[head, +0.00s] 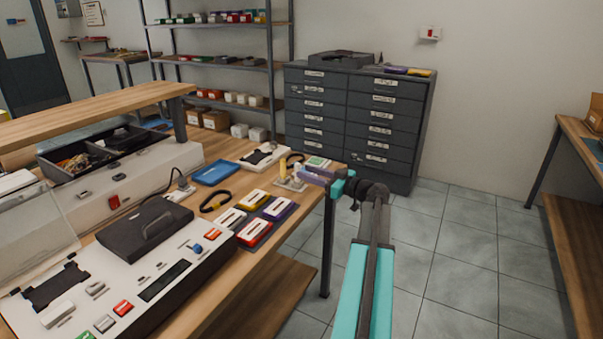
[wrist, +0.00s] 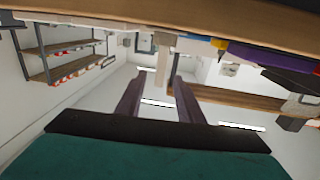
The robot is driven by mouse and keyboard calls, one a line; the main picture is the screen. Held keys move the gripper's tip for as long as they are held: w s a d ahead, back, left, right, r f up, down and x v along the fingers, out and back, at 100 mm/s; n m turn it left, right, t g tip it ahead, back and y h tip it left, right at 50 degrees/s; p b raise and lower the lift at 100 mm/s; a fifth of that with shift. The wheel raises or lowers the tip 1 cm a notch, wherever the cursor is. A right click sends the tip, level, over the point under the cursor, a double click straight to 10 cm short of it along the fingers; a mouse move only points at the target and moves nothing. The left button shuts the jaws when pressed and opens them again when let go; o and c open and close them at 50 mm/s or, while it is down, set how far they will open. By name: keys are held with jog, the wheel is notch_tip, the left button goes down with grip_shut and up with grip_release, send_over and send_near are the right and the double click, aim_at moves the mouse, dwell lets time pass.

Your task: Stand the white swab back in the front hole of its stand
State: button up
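A small pale stand (head: 291,183) sits near the far right corner of the wooden workbench, with a short yellowish upright piece (head: 283,166) beside or on it. I cannot make out the white swab for certain or tell the stand's holes apart. My gripper (head: 309,173) is low over that corner, its fingers pointing left, overlapping the stand's right side in the head view. In the wrist view, which is upside down, the two dark fingers (wrist: 158,82) are apart with a gap between them. A pale upright shape (wrist: 162,45) shows beyond them; I cannot tell what it is.
The workbench (head: 232,150) also holds a blue case (head: 214,173), black-yellow tape loop (head: 215,201), several coloured boxes (head: 254,233), a white device (head: 264,156) and a large console (head: 150,250). Grey drawers (head: 357,120) stand behind. The tiled floor (head: 450,250) at right is clear.

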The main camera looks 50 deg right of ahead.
jog(key=s+d, duration=0.1)
jog(key=s, duration=0.8)
jog(key=shift+d+b, duration=0.25)
jog(key=shift+b, duration=0.15)
jog(key=shift+s+r, duration=0.1)
jog(key=shift+r, duration=0.05)
jog(key=shift+r, duration=2.85)
